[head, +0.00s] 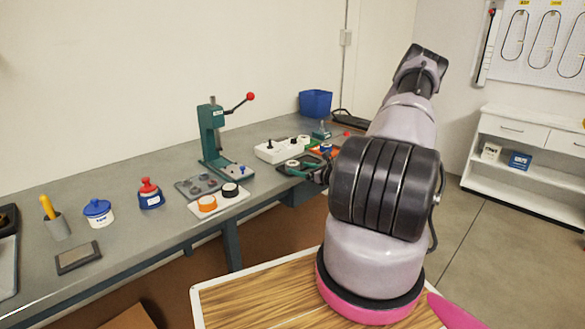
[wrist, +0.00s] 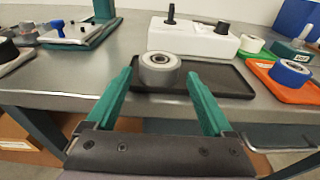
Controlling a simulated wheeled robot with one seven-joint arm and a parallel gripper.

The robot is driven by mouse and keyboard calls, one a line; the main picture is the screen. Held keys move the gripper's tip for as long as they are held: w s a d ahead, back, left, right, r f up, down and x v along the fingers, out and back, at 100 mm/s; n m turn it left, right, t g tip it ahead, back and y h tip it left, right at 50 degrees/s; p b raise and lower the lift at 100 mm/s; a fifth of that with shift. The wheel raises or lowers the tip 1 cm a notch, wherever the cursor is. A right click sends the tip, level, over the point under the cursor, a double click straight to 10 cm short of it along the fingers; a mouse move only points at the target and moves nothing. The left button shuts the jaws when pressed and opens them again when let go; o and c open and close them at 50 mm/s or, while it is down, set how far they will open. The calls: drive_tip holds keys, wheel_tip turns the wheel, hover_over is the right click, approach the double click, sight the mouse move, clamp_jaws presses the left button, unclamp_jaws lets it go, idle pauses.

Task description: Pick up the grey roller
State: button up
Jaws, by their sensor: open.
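The grey roller (wrist: 160,71) stands upright on a dark tray (wrist: 210,80) near the bench's front edge, its round bearing end facing up. In the head view the roller (head: 292,164) is small, just left of my arm. My gripper (wrist: 161,82) is open, with its two green fingers pointing forward, one on each side of the roller in the wrist picture. Whether the fingertips reach around it or stop just short is hard to tell. The fingers are empty of any gripped thing. In the head view my arm partly hides the tray and gripper.
A white block with black knobs (wrist: 195,34) stands behind the roller. An orange tray (wrist: 285,85) with a blue-rimmed roller (wrist: 291,73) lies to the right. A green press (head: 211,140) stands left on the grey bench (head: 140,172). A blue bin (head: 315,103) is farther back.

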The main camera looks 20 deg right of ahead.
sight(298, 167)
drive_tip(key=x, duration=0.3)
drive_tip(key=shift+w+a+r, duration=0.1)
drive_tip(key=shift+w, duration=0.05)
drive_tip(key=shift+c, duration=0.3)
drive_tip(key=c, duration=1.2)
